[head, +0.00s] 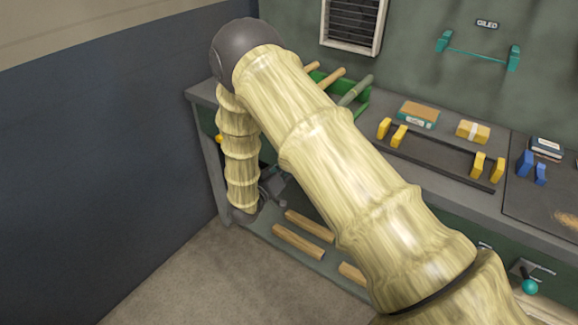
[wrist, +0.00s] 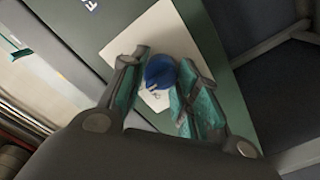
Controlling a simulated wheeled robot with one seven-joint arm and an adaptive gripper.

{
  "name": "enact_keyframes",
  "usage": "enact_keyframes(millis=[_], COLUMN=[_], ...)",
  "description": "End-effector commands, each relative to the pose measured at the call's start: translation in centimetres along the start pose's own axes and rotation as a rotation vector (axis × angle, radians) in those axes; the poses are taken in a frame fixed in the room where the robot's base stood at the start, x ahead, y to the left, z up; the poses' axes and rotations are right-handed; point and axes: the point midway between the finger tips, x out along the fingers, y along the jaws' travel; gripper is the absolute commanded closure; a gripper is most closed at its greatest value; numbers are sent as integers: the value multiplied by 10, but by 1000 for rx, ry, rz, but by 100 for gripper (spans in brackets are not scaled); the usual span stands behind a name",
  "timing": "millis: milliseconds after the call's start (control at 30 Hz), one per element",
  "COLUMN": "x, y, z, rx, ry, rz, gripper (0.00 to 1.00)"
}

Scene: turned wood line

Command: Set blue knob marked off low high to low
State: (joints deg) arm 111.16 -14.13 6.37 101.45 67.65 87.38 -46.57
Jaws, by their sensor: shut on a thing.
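In the wrist view the blue knob (wrist: 160,72) sits on a pale plate (wrist: 137,45) fixed to a green panel. My gripper (wrist: 166,82) has its two teal-padded fingers on either side of the knob and is shut on it. Small marks show on the plate beside the knob, but I cannot read them, and I cannot tell which mark the knob points to. In the head view my arm hides the knob, and my gripper (head: 272,185) is only partly visible below the bench's left end.
Wooden lengths (head: 298,243) lie on the lower shelf. A dark wall (head: 100,150) stands at left. Floor (head: 190,280) in front is clear.

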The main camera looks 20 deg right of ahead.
Motion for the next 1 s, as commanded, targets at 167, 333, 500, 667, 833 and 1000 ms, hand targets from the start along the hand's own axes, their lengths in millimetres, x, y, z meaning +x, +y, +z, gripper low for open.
enact_keyframes(millis=[167, 333, 500, 667, 833, 1000], x=[0, 0, 0, 0, 0, -5], y=[0, 0, 0, 0, 0, -1], z=[0, 0, -1, 0, 0, 0], rx=[-14, -14, -13, -13, -13, -13], ry=[1, 1, 1, 1, 1, 1], rz=[-1, -1, -1, -1, -1, -2], gripper=[93, 93, 62, 47, 47, 47])
